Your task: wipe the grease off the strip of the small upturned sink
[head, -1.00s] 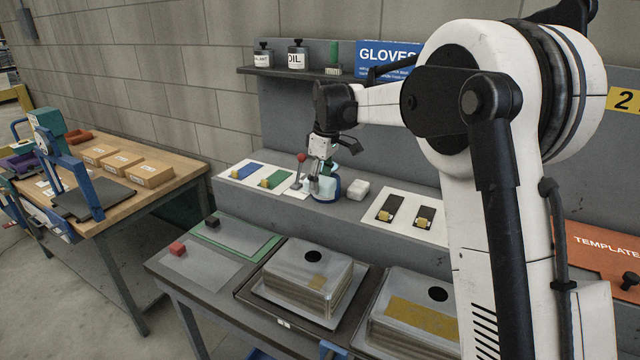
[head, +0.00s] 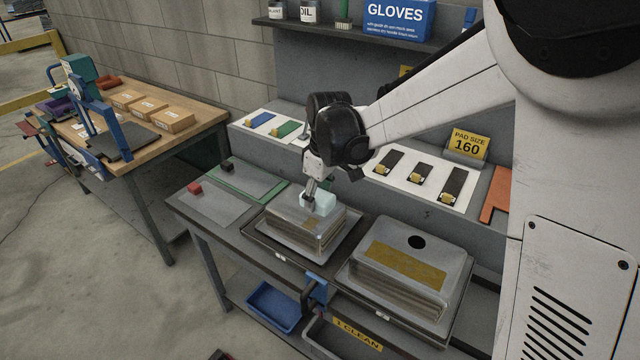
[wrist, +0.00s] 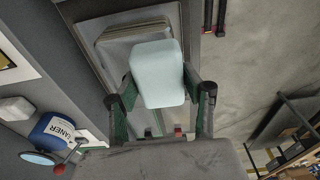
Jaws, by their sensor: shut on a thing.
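The small upturned sink (head: 290,228) lies bottom-up on the front bench, its grey top partly hidden by my gripper. In the wrist view, my gripper (wrist: 160,95) has a finger on each side of the pad (wrist: 157,72), which covers part of the small sink (wrist: 118,40). I cannot tell whether the pad touches the sink.
A larger upturned sink (head: 450,285) with a yellow-brown strip (head: 407,265) stands to the right. A blue cleaner can (wrist: 50,130) and a white block (wrist: 15,108) show in the wrist view. Red (head: 195,188) and black (head: 227,166) blocks stand on the left mats.

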